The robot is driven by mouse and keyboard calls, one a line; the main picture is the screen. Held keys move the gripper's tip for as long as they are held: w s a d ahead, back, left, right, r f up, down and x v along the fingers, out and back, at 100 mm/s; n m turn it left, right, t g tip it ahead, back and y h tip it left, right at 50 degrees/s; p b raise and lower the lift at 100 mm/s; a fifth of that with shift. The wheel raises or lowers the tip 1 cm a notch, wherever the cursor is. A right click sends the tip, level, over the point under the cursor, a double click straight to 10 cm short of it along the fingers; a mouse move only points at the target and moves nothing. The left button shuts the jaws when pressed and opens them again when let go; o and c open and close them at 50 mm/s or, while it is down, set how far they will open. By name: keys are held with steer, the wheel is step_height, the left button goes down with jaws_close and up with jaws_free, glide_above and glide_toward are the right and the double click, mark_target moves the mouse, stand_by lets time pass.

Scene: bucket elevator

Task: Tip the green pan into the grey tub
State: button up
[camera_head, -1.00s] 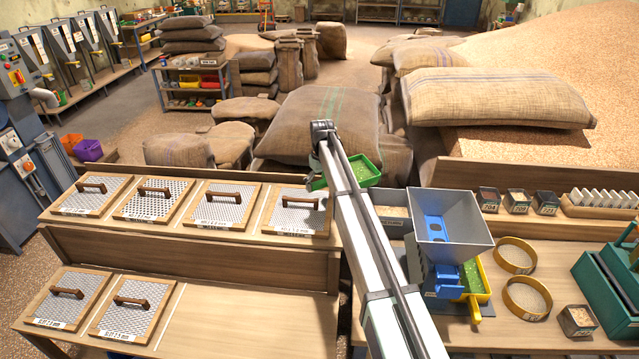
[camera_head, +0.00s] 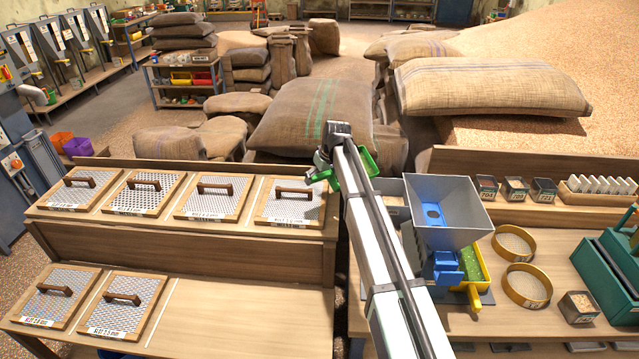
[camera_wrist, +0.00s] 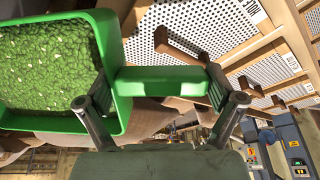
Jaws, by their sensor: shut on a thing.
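The green pan (camera_head: 369,161) is raised in front of the sacks, partly hidden behind my arm in the head view. In the wrist view, the pan (camera_wrist: 121,105) is full of small green grains with pale bits. My gripper (camera_wrist: 163,93) is shut on the pan's green handle; it also shows in the head view (camera_head: 322,172). A grey flared tub-like hopper (camera_head: 465,233) with blue inside stands on the right bench, right of my arm. A smaller grey box (camera_head: 388,184) is behind it, partly hidden. I cannot tell which is the grey tub.
Framed screens with handles (camera_head: 291,201) lie on the left bench. Small sample boxes (camera_head: 515,188) stand on the back shelf. Sacks (camera_head: 310,118) lie behind the benches.

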steer(key=shift+s+d+r+t+y+b, duration=0.25)
steer(key=shift+r+t+y+b, duration=0.3)
steer(key=shift+b, duration=0.3)
steer(key=shift+s+d+r+t+y+b, duration=0.25)
steer(key=shift+r+t+y+b, duration=0.25)
steer(key=shift+b, duration=0.3)
steer(key=b, duration=0.1)
steer(key=s+d+r+t+y+b, duration=0.1)
steer(key=b, duration=0.1)
steer(key=shift+r+t+y, duration=0.2)
steer(key=shift+t+y, duration=0.05)
steer(key=shift+s+d+r+t+y+b, duration=0.3)
steer(key=shift+t+y+b, duration=0.15)
steer(key=shift+b, duration=0.95)
steer(key=shift+r+b, duration=0.1)
steer(key=shift+b, duration=0.4)
steer(key=s+d+t+y+b, duration=0.1)
steer(key=b, duration=0.4)
steer(key=r+t+y+b, duration=0.1)
steer(key=b, duration=0.4)
steer(key=shift+s+d+t+y, duration=0.25)
steer(key=shift+s+d, duration=0.15)
steer(key=s+d+t+y+b, duration=0.1)
steer(key=b, duration=0.5)
steer(key=s+d+t+y+b, duration=0.1)
steer(key=b, duration=0.6)
steer(key=shift+r, duration=0.25)
